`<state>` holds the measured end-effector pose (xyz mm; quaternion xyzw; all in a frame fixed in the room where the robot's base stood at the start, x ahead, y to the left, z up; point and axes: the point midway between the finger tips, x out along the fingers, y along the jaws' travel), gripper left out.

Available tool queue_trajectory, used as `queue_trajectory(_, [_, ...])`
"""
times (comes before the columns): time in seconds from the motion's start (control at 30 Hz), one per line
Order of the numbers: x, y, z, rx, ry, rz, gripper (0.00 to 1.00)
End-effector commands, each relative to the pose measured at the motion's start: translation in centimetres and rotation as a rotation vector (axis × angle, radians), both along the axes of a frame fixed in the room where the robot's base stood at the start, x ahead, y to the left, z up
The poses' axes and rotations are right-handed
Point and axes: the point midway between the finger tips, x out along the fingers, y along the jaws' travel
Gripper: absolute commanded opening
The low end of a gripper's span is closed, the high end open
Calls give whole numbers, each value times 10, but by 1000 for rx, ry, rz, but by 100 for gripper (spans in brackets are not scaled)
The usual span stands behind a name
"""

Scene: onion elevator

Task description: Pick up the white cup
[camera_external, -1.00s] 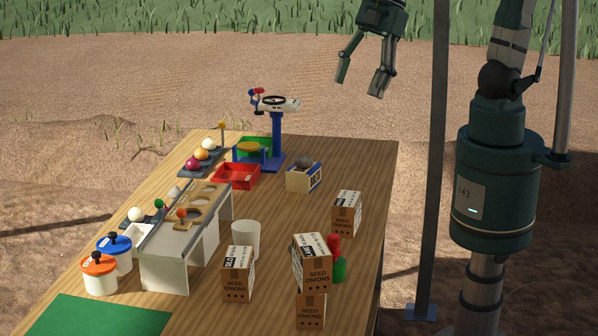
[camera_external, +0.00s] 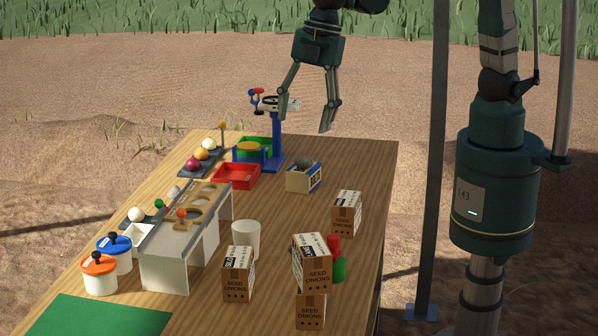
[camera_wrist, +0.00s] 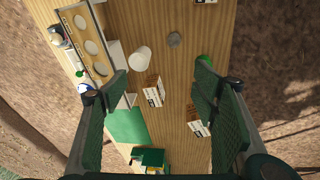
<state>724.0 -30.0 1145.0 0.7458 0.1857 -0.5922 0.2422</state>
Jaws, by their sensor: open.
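The white cup (camera_external: 246,238) stands on the wooden table, behind a seed onion box and to the right of the grey stand with holes. It also shows in the wrist view (camera_wrist: 141,60), upper middle, and looks empty of my fingers. My gripper (camera_external: 305,125) is open and empty, high above the far end of the table, well apart from the cup. In the wrist view my gripper's fingers (camera_wrist: 160,90) are spread wide, and the cup lies between and beyond them. The cup's lower front is partly hidden by the box in the external view.
A seed onion box (camera_external: 238,273) stands close in front of the cup. Stacked boxes (camera_external: 312,264) and a red and green object (camera_external: 337,262) are to its right. The grey stand (camera_external: 165,262) is to its left. A blue post with a scale (camera_external: 277,135) rises at the back.

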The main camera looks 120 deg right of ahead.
Motion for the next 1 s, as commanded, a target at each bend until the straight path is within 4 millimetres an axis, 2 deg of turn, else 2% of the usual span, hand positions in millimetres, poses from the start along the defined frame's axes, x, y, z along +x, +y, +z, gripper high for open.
queue_trajectory(0.2, [33,-5,-27,-13,42,65,59])
queue_trajectory(0.57, [81,-13,-79,-28,113,174,59])
queue_trajectory(1.0, [131,-24,-154,-35,195,308,59])
